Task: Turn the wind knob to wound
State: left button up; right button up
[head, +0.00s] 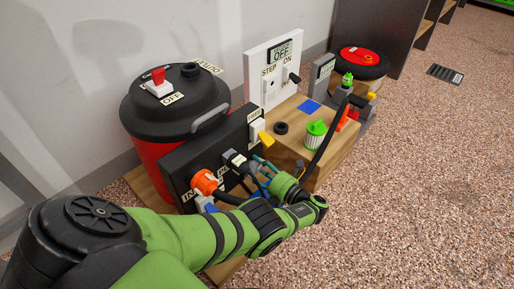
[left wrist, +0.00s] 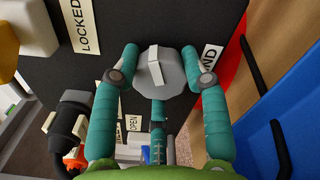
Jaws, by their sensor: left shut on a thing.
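The wind knob (left wrist: 168,72) is a grey round knob with a white pointer bar in the left wrist view, set on a black panel (left wrist: 130,20). The bar stands nearly upright in the picture. A white label (left wrist: 210,57) ending in "ND" is to the right of the knob, partly hidden by a finger. My left gripper (left wrist: 162,75) is shut on the knob, one teal finger on each side. In the head view my left gripper (head: 268,175) is at the front of the black panel box, and the knob cannot be made out there. My right gripper is not in view.
A "LOCKED" label (left wrist: 86,25) and a yellow part (left wrist: 35,25) are left of the knob. A blue surface (left wrist: 285,85) is at right. An orange plug (head: 205,182) is on the box. Behind are a red canister (head: 172,130) and a wooden block (head: 325,150). Open floor is at right.

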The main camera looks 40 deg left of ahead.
pick_arm(q)
jog(key=shift+w+r, duration=0.1)
dwell(0.4)
jog(key=o, duration=1.2)
jog(key=shift+c, duration=0.2)
